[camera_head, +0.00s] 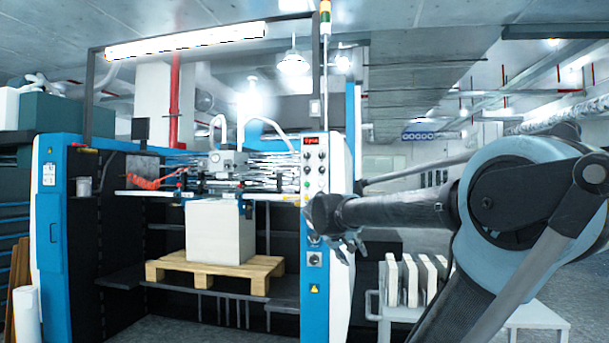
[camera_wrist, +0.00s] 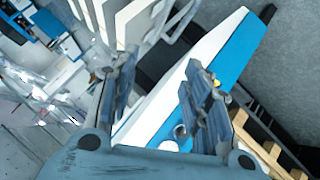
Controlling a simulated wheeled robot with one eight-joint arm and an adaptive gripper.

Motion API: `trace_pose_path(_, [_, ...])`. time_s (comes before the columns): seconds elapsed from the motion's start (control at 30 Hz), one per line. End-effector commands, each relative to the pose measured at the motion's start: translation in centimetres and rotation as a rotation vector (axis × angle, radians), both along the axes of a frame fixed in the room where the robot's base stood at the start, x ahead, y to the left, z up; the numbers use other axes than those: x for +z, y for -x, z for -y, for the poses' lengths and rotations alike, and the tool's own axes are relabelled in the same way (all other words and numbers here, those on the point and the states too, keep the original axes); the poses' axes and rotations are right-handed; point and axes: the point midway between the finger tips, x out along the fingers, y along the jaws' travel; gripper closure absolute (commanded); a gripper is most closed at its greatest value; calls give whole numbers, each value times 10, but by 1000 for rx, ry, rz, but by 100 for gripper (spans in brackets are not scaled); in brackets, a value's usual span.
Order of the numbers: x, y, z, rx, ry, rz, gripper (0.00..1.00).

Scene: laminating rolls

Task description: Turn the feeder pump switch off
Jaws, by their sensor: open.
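I cannot read which one is the feeder pump switch. My gripper (camera_head: 346,247) is in front of the panel's right side, fingers pointing down. In the wrist view my gripper (camera_wrist: 160,68) is open and empty, with the white panel face (camera_wrist: 165,100) behind its fingers. A round knob (camera_wrist: 181,132) shows near the right finger's base.
A wooden pallet (camera_head: 213,273) with a white paper stack (camera_head: 219,232) stands inside the machine, left of the panel. A trolley (camera_head: 520,317) with upright white boards (camera_head: 410,281) is at the right. Buttons and a red display (camera_head: 314,139) are higher on the panel.

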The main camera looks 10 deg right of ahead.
Motion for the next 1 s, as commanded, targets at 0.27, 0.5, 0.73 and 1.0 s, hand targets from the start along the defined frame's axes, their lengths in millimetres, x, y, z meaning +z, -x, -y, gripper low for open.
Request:
trace_pose_path(0.27, [132, -118, -53, 101, 180, 275, 56])
trace_pose_path(0.5, [228, -196, -129, 229, 290, 493, 56])
trace_pose_path(0.73, [270, -227, -175, 306, 333, 597, 56])
trace_pose_path(1.0, [274, -247, -173, 314, 339, 608, 56])
